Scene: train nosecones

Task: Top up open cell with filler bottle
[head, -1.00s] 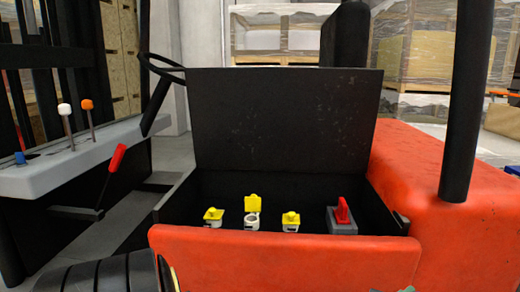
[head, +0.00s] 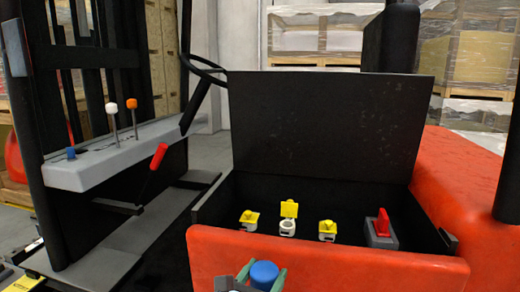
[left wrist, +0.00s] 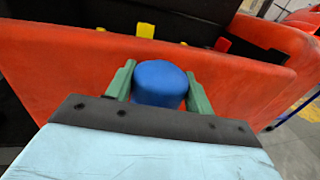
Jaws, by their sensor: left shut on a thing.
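The battery compartment (head: 310,198) of the red forklift is open with its black lid raised. Inside it stand white cell necks with yellow caps. The middle cell (head: 288,227) has its yellow cap flipped up; the left cell (head: 250,219) and right cell (head: 327,230) have caps down. My left gripper (head: 263,280) is at the bottom of the head view, in front of the red panel. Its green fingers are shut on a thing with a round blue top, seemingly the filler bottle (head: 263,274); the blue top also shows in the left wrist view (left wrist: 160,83). Its lower part is hidden.
The red front panel (head: 325,260) stands between my left gripper and the cells. A grey block with a red handle (head: 380,228) sits right of the cells. The raised black lid (head: 320,125) stands behind them. A lever console (head: 115,152) is at the left.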

